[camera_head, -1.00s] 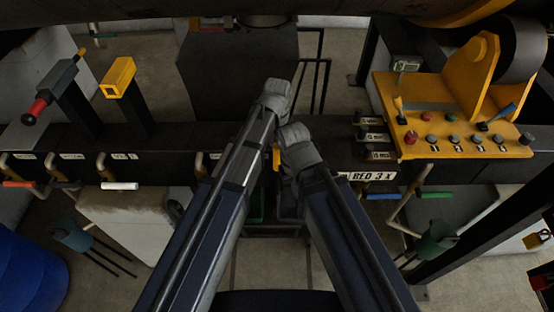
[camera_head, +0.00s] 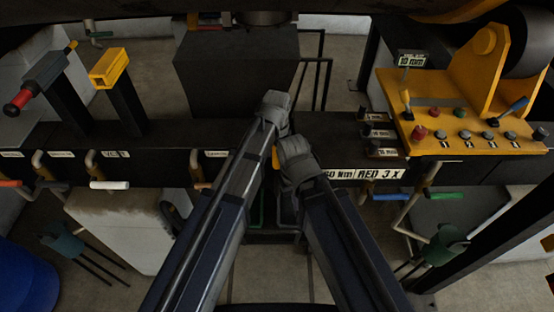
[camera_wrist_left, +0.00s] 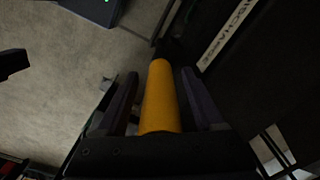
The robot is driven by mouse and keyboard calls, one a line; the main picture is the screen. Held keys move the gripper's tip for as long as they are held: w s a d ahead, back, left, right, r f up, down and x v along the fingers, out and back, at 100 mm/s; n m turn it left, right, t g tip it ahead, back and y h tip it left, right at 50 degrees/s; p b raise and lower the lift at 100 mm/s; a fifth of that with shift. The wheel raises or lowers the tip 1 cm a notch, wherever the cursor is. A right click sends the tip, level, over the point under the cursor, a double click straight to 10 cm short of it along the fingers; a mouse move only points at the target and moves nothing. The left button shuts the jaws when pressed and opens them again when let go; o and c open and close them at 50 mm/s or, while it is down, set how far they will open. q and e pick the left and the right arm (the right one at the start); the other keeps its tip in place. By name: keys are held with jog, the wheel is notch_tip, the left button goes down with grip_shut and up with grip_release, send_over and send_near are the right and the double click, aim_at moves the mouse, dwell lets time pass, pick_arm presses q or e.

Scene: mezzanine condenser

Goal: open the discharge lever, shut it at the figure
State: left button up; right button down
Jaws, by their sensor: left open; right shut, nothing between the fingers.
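A yellow lever handle (camera_wrist_left: 161,97) lies between the two spread fingers of my left gripper in the left wrist view. Whether the fingers touch it I cannot tell. A white label (camera_wrist_left: 228,35) beside it reads partly as "DISCHARGE". In the head view a small yellow piece (camera_head: 276,158) shows between my two hands; the rest is hidden behind them. My left gripper (camera_head: 274,102) is the higher one, open, over the dark bench edge; it also shows in the left wrist view (camera_wrist_left: 160,80). My right gripper (camera_head: 294,150) is shut and empty, just below and right of it.
A yellow control panel (camera_head: 455,125) with knobs and a "10 mm" sign (camera_head: 411,60) stands at right. A "RED 3 X" label (camera_head: 378,174) is on the bench front. Pipe levers, one with a white handle (camera_head: 109,185), line the front at left. A dark box (camera_head: 235,75) stands behind.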

pick_arm(q)
grip_shut()
dwell(0.5)
dwell(0.8)
